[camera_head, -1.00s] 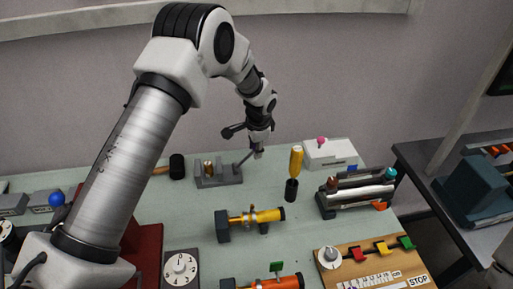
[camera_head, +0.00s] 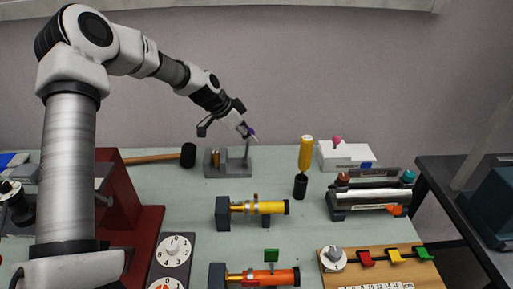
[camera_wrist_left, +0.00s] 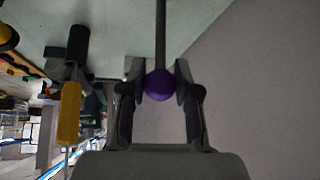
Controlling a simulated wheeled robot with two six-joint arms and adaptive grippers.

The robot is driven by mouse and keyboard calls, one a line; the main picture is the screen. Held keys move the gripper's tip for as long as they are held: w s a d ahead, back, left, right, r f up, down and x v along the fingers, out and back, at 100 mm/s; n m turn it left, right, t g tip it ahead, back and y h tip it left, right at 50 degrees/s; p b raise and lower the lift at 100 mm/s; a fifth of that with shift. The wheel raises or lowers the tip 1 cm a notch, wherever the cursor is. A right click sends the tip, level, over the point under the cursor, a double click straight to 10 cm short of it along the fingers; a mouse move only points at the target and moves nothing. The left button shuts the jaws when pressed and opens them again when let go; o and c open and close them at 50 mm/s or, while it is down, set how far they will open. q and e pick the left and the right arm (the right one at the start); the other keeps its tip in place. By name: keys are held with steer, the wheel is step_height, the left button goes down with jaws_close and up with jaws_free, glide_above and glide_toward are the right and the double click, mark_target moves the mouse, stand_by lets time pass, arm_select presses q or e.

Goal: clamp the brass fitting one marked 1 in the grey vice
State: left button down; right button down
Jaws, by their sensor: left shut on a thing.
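The grey vice (camera_head: 237,170) stands at the back of the bench. A small brass fitting (camera_head: 215,160) stands upright between its jaws; no mark is readable on it. The vice's lever (camera_head: 247,153) rises nearly upright at its right end and carries a purple ball knob (camera_wrist_left: 159,85). My left gripper (camera_head: 249,134) is above the vice, shut on the purple knob. The left wrist view shows a finger on each side of the knob, with the dark lever rod (camera_wrist_left: 160,35) running away from it. My right gripper is not in view.
A black-headed mallet (camera_head: 188,155) lies left of the vice. A yellow-handled tool (camera_head: 305,153) stands to its right. A yellow pump tube (camera_head: 268,207) lies in front. A white box (camera_head: 345,156) and silver cylinder unit (camera_head: 375,197) stand further right.

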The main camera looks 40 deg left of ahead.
arm_select(q)
steer(key=shift+s+a+r+b, duration=0.1)
steer(key=shift+a+r+b, duration=0.05)
steer(key=shift+a+b, duration=0.2)
steer(key=c, duration=0.9)
jaws_free()
steer(key=shift+o, duration=0.4)
steer(key=v, duration=1.2)
steer(key=shift+a, duration=0.2)
